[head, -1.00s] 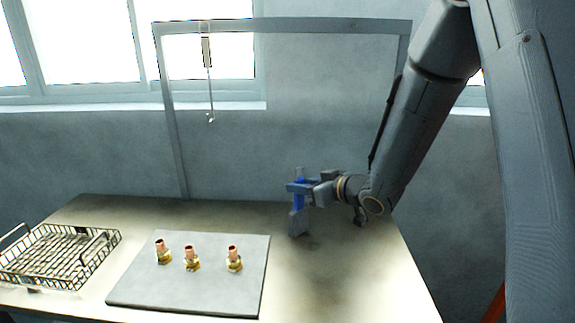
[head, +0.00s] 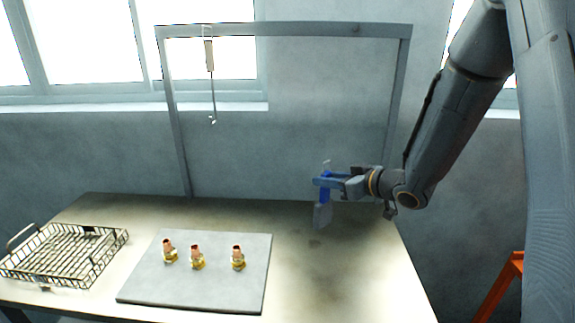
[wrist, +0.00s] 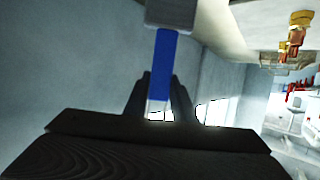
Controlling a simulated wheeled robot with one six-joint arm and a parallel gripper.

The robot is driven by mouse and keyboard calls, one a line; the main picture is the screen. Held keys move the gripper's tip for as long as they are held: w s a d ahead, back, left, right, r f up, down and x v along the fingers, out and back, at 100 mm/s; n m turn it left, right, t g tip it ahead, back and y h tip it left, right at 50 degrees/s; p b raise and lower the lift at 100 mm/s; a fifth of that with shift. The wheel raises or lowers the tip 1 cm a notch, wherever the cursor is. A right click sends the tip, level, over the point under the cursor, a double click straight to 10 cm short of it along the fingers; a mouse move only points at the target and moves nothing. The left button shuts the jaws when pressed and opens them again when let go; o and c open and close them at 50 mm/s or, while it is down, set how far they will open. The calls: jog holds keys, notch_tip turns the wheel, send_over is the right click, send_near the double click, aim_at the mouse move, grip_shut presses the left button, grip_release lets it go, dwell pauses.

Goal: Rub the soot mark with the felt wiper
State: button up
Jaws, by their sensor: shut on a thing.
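My gripper (head: 326,184) is shut on the blue handle of the felt wiper (head: 322,215), which hangs down with its grey block lowest. The wiper is over the right part of the table; I cannot tell whether its block touches the top. In the wrist view the blue handle (wrist: 162,65) runs between my dark fingers to the grey block (wrist: 170,12). A small dark smudge (head: 316,242), seemingly the soot mark, lies on the table just in front of the wiper. A fainter dark patch (head: 332,288) lies nearer the front.
A grey board (head: 190,291) carries three brass and copper fittings (head: 196,257). A wire basket (head: 95,262) stands at the far left. A grey frame (head: 285,29) rises behind the table with a hook (head: 212,95) hanging from it. The table's right part is clear.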

aim_at(328, 162)
jog(key=shift+r+p, duration=2.1)
jog(key=shift+r, duration=0.55)
jog(key=shift+w, duration=0.1)
